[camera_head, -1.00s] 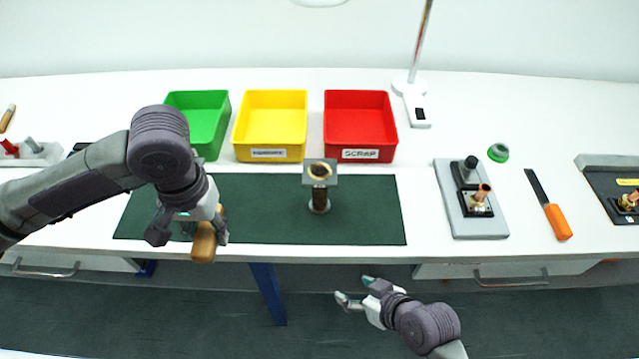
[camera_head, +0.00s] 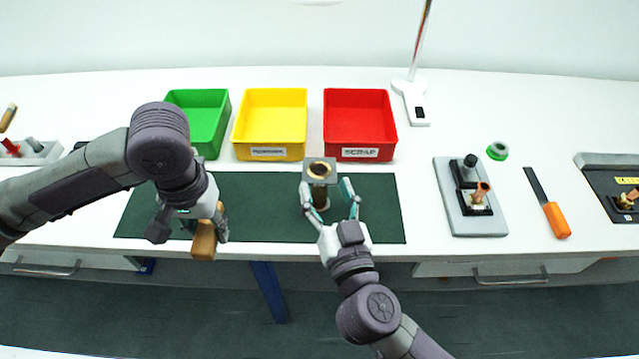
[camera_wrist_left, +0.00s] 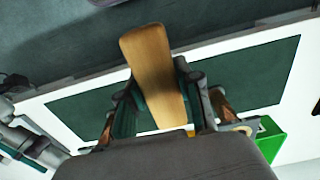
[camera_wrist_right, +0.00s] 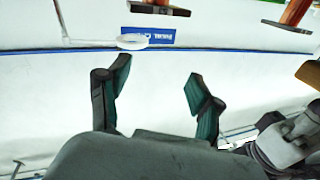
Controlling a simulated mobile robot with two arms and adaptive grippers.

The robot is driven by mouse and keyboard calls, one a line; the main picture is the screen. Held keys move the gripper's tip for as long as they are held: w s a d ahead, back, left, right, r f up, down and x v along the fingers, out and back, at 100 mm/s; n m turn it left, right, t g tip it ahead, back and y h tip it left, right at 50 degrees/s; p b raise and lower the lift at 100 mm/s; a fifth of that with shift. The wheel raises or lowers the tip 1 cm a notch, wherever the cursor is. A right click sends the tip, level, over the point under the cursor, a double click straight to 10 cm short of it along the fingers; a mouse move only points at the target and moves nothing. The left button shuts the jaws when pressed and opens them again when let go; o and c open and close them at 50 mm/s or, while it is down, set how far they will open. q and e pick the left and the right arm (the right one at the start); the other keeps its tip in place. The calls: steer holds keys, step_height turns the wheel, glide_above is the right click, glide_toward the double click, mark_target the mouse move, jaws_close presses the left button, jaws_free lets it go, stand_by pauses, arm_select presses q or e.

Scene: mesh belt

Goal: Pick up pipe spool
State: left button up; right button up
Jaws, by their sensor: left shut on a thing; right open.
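The pipe spool (camera_head: 319,173) stands upright on the dark green mat (camera_head: 260,225), with a square flange and a round bore on top. My right gripper (camera_head: 331,193) is open. In the head view its fingers appear on either side of the spool's lower body; whether they touch it I cannot tell. The right wrist view shows its spread fingers (camera_wrist_right: 160,72) with nothing gripped and no clear sight of the spool. My left gripper (camera_head: 200,222) is shut on a wooden handle (camera_head: 204,242) over the mat's left part. The wooden handle also fills the middle of the left wrist view (camera_wrist_left: 155,70).
Green (camera_head: 222,125), yellow (camera_head: 240,140) and red (camera_head: 332,140) bins stand behind the mat. A grey fixture (camera_head: 452,215) with a copper fitting, a green ring (camera_head: 497,151) and an orange-handled tool (camera_head: 556,220) lie to the right. The mat's right end is clear.

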mark_target(321, 196)
steer(key=f+g, duration=0.1)
steer(key=f, duration=0.1)
steer(key=s+f+g+h, duration=0.1)
steer(key=f, duration=0.2)
steer(key=f+n+g+h, duration=0.1)
steer(key=f+g, duration=0.1)
steer(key=f, duration=0.1)
steer(key=shift+s+d, duration=0.2)
steer(key=shift+w+f+h, duration=0.3)
steer(key=shift+f, duration=0.05)
steer(key=x, duration=0.6)
steer(key=shift+a+f, duration=0.1)
steer(key=shift+p+x, duration=0.4)
steer(key=shift+x, duration=2.2)
jaws_close()
